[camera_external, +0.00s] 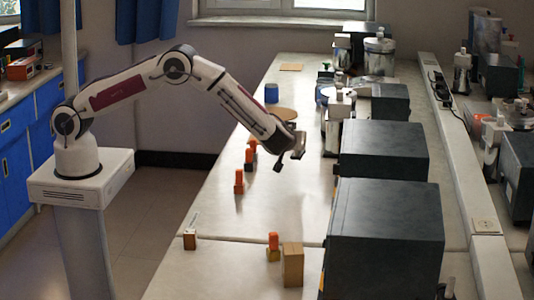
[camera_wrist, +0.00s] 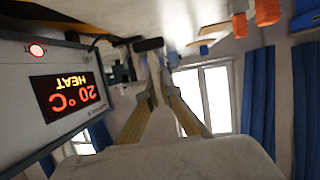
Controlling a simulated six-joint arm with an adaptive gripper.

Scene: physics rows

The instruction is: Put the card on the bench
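A small flat tan piece (camera_external: 291,67) lies on the far end of the long pale bench (camera_external: 255,215); it may be the card, but I cannot tell for sure. My gripper (camera_external: 288,161) hangs over the middle of the bench, well in front of that piece. Its two dark fingertips stand apart, and I see nothing between them. In the wrist view my gripper's fingers (camera_wrist: 157,78) reach forward, and no card shows clearly there.
Dark boxy instruments (camera_external: 385,225) line the bench's right side. Orange-topped items (camera_external: 239,182) stand along its left side. A wooden block (camera_external: 293,265) stands at the near end. A heater display (camera_wrist: 68,98) fills the wrist view's left. The bench's middle is mostly clear.

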